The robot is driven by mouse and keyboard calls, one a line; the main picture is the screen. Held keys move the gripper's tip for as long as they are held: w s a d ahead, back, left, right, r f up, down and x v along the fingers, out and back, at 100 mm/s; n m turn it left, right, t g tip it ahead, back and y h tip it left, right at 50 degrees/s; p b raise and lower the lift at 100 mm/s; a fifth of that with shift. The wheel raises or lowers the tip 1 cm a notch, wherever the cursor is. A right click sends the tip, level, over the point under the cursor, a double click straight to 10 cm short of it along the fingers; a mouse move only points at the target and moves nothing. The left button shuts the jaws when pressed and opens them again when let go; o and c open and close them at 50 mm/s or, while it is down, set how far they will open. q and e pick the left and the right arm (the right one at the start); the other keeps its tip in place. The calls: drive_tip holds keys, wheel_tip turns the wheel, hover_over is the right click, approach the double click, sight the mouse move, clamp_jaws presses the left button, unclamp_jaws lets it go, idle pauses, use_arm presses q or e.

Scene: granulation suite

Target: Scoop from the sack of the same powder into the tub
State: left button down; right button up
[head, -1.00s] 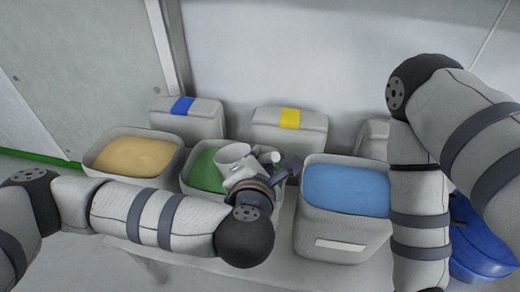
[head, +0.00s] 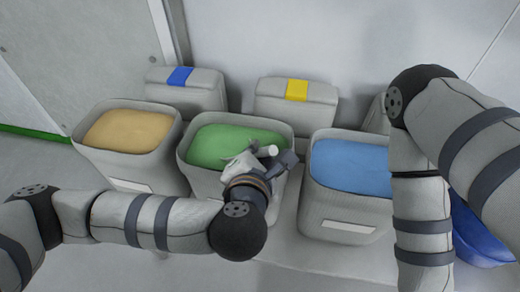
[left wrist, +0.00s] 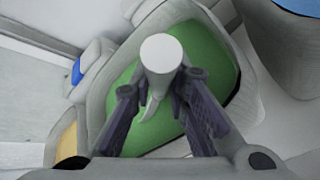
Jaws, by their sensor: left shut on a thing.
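My left gripper (head: 264,166) is shut on a scoop (head: 270,151), whose pale round handle end (left wrist: 161,53) faces the left wrist camera. The gripper and scoop are over the front part of the open sack of green powder (head: 222,142). The scoop's bowl is mostly hidden; it is low at the green surface, and I cannot tell how deep it sits or whether it holds powder. A sack of tan powder (head: 128,130) stands to the left and one of blue powder (head: 349,167) to the right. My right gripper is out of view.
Closed containers with a blue label (head: 180,76) and a yellow label (head: 297,90) stand behind, against the wall. Another is partly hidden.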

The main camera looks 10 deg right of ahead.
use_arm(q)
wheel_tip(320, 180, up, 4)
drive_tip(key=shift+d+f+p, duration=0.1)
drive_tip(key=shift+f+p, duration=0.05)
drive_tip(key=shift+p, duration=0.6)
wheel_tip(320, 180, up, 2)
drive_tip(key=shift+s+t+p, duration=0.1)
drive_tip(key=shift+t+p, duration=0.3)
drive_tip(key=shift+p, duration=0.15)
drive_tip(key=shift+s+d+r+m, duration=0.15)
drive_tip(key=shift+r+m, duration=0.05)
drive_tip(key=shift+r, duration=0.75)
drive_tip(key=shift+s+d+r+m, duration=0.15)
drive_tip(key=shift+r+m, duration=0.05)
drive_tip(key=shift+r, duration=0.7)
drive_tip(key=shift+s+d+r+m+t+y, duration=0.15)
drive_tip(key=shift+s+r+m+t+y, duration=0.1)
drive_tip(key=shift+r+t, duration=0.25)
drive_tip(key=shift+s+d+r+m+t+y, duration=0.15)
drive_tip(key=shift+r+m+t, duration=0.1)
drive_tip(key=shift+r+t, duration=0.25)
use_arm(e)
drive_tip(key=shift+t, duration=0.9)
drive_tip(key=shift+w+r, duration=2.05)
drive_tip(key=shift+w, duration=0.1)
use_arm(q)
drive_tip(key=shift+a, duration=0.1)
